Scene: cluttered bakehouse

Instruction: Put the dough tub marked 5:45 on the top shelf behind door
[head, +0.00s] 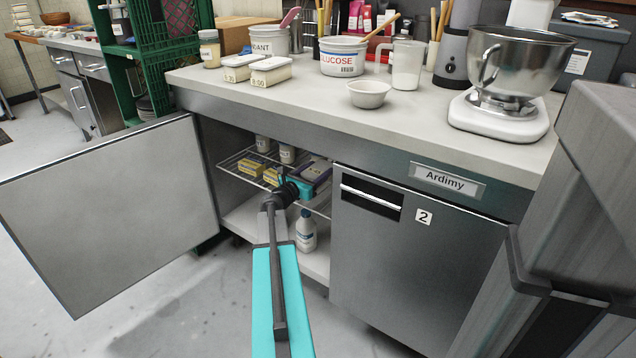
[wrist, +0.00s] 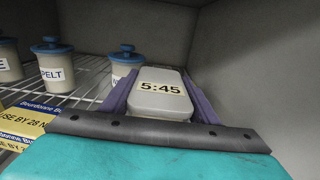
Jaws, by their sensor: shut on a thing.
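The dough tub marked 5:45 (wrist: 161,103), pale with a rounded lid, sits between the purple fingers of my gripper (wrist: 160,84) in the wrist view. My gripper (head: 314,170) is shut on it and reaches inside the open cupboard, at the wire top shelf (head: 232,165). The tub is hard to make out in the head view. I cannot tell whether its base touches the shelf wires. The grey door (head: 110,205) stands wide open to the left.
White jars with blue lids, one marked SPELT (wrist: 54,68), and yellow packets (wrist: 28,122) stand left of the tub. A white bottle (head: 306,232) stands below. The cupboard's side wall (wrist: 262,75) is close on the right. Two similar tubs (head: 271,72) sit on the worktop.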

